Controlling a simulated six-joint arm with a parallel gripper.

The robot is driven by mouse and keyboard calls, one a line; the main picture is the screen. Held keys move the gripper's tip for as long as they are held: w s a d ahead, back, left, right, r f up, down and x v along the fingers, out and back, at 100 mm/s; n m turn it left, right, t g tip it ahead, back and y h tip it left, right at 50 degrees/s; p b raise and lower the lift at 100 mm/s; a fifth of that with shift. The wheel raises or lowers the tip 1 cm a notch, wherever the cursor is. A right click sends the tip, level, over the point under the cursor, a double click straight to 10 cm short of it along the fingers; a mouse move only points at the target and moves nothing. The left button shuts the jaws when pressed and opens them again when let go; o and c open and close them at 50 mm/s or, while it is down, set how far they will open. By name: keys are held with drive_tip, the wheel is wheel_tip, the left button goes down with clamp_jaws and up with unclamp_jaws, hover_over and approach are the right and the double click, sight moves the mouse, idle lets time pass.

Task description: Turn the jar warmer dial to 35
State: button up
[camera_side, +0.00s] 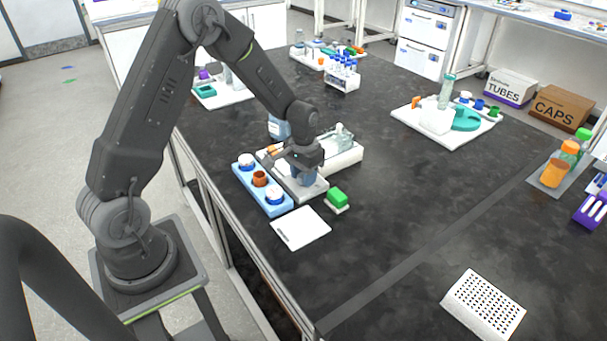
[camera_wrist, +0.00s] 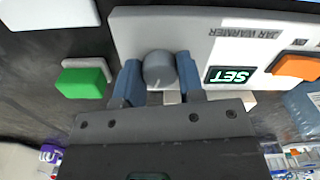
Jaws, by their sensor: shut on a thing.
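The jar warmer (camera_wrist: 200,25) is a pale panel with its lettering upside down in the wrist view. In the side view the warmer (camera_side: 313,191) lies under my gripper. Its grey round dial (camera_wrist: 158,67) has a light pointer line. My gripper (camera_wrist: 160,80) has its two blue fingers on either side of the dial and is shut on it. In the side view my gripper (camera_side: 304,174) points down and hides the dial. A small dark display (camera_wrist: 230,75) has green characters that look like SET; I cannot read a temperature. An orange switch (camera_wrist: 297,66) is beside the display.
A green-topped block (camera_wrist: 82,82) stands close beside the warmer. A blue rack (camera_side: 274,210) with jars adjoins it on the left in the side view. A white pad (camera_side: 301,228) lies in front. The dark bench to the right is mostly clear.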

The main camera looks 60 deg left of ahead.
drive_tip(key=m, duration=0.4)
drive_tip(key=shift+m, duration=0.4)
idle(0.4)
drive_tip(key=o, duration=0.9)
wheel_tip(320, 180, up, 14)
drive_tip(key=shift+f, duration=0.1)
